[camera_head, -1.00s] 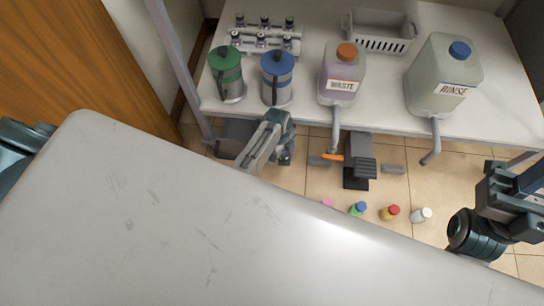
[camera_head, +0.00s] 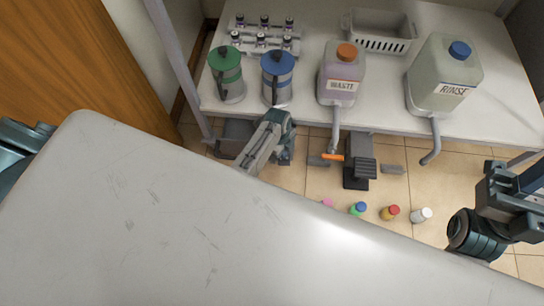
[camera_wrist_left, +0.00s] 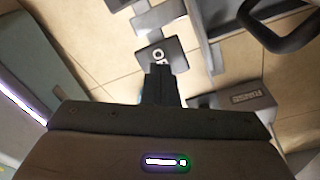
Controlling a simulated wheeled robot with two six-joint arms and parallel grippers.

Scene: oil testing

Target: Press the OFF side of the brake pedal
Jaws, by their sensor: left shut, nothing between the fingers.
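In the left wrist view, a small dark grey pad (camera_wrist_left: 163,54) with white letters, partly covered and reading like OFF, lies just beyond my fingertips. A second grey pad (camera_wrist_left: 158,18) lies above it in the picture. My left gripper (camera_wrist_left: 158,70) is shut and empty, its tips overlapping the lower edge of the lettered pad; I cannot tell whether they touch. In the head view my left gripper (camera_head: 285,157) points down toward the floor in front of the bench, and the lettered pad is not clear there. My right arm shows at the right, but its fingertips do not.
A ridged dark pedal (camera_head: 361,169) stands on the floor to the right. The bench (camera_head: 310,112) holds a WASTE jug (camera_head: 342,68), a RINSE jug (camera_head: 440,78) and two lidded jugs. Several small bottles stand on the floor. A large pale surface (camera_head: 180,215) fills the foreground.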

